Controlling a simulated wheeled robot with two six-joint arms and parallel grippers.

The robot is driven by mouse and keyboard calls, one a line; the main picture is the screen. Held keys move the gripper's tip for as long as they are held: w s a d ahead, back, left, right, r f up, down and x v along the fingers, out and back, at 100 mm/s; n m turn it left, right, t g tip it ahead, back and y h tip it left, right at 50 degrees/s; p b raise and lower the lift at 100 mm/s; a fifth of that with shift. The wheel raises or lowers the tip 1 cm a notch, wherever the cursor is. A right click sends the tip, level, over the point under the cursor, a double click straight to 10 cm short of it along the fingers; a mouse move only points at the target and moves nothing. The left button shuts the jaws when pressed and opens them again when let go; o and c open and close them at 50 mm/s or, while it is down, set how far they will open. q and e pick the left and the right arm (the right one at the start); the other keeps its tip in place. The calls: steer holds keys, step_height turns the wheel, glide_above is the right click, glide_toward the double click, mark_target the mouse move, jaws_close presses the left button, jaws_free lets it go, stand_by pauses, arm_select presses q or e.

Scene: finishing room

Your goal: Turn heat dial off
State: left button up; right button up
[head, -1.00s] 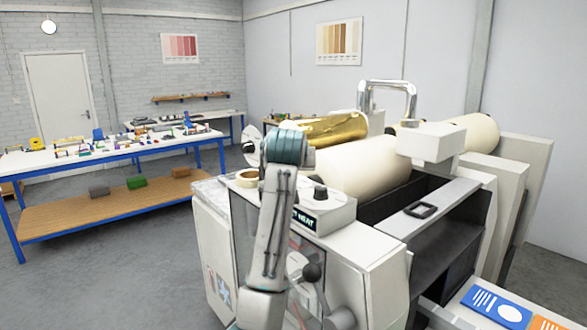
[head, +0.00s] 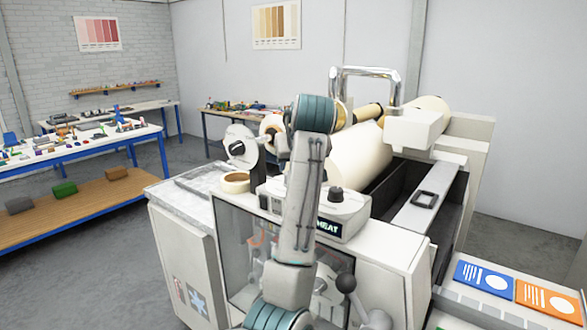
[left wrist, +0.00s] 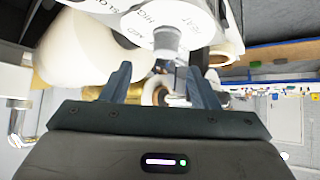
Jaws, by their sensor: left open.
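The laminating machine (head: 380,255) stands in the middle of the head view, with a small control box carrying a lit panel reading HEAT (head: 328,227) and a dark knob (head: 336,194) on top. My left arm crosses in front of the box and hides part of it; its gripper is out of sight there. In the left wrist view my left gripper (left wrist: 158,72) is open and empty. A grey knob (left wrist: 170,38) under a white lettered dial disc (left wrist: 165,18) shows just beyond the fingertips, roughly between them, apparently apart.
A tape roll (head: 235,182) lies on the machine's left top. A chrome hoop (head: 365,75) and cream roll (head: 350,160) stand behind the box. A ball-ended lever (head: 346,284) is on the front. Colored cards (head: 484,277) lie at right. Floor is clear at left.

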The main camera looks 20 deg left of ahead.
arm_select(q)
steer(key=x, duration=0.1)
steer(key=p+x, duration=0.1)
steer(key=x, duration=0.1)
steer(key=shift+w+a, duration=0.15)
steer(key=shift+a, duration=0.3)
steer(key=p+x, duration=0.1)
steer(key=x, duration=0.2)
steer(key=shift+a+f+p, duration=0.2)
steer(key=shift+a+p, duration=0.15)
steer(key=shift+p, duration=0.05)
steer(key=shift+w+d+f, duration=0.15)
steer(key=shift+w+f, duration=0.1)
steer(key=shift+c, duration=0.7)
steer(key=c, duration=0.8)
arm_select(e)
steer(key=r, duration=0.4)
steer(key=shift+a, duration=0.3)
